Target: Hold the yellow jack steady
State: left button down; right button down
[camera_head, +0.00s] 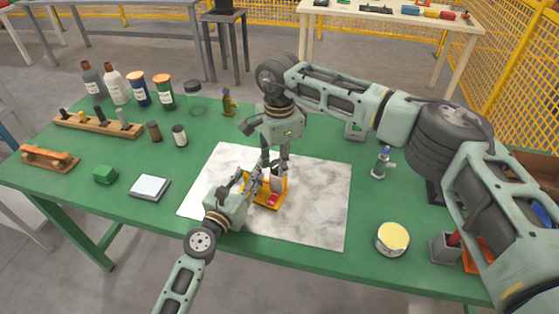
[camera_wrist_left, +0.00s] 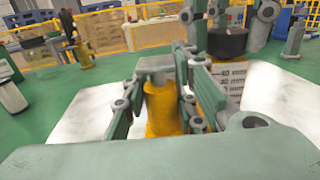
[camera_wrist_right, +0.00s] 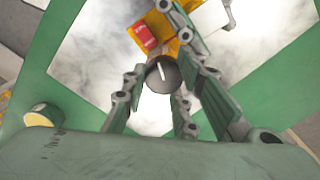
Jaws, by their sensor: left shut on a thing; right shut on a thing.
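The yellow jack (camera_head: 264,201) stands on the pale marbled mat (camera_head: 319,203) in the middle of the green table. My left gripper (camera_head: 255,183) reaches it from the left and is shut on its yellow body (camera_wrist_left: 160,112), as the left wrist view shows. A red part (camera_wrist_right: 145,37) shows on the jack in the right wrist view. The fingers hide parts of both; I cannot tell whether the cylinder touches the jack.
A round tin (camera_head: 392,239) and a small blue-topped bottle (camera_head: 380,163) stand right of the mat. Several bottles stand behind. The mat's right part is clear.

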jog(key=shift+w+d+m, duration=0.1)
jog(key=shift+d+m, duration=0.2)
jog(key=c, duration=1.6)
grip_release()
jog(key=shift+o, duration=0.2)
jog(key=shift+w+r, duration=0.1)
jog(key=shift+s+a+r, duration=0.1)
jog(key=shift+a+r, duration=0.05)
jog(key=shift+r, duration=1.85)
jog(key=shift+s+a+r, duration=0.1)
jog(key=shift+a+r, duration=0.05)
jog(key=shift+r, duration=1.8)
jog(key=shift+o, duration=0.5)
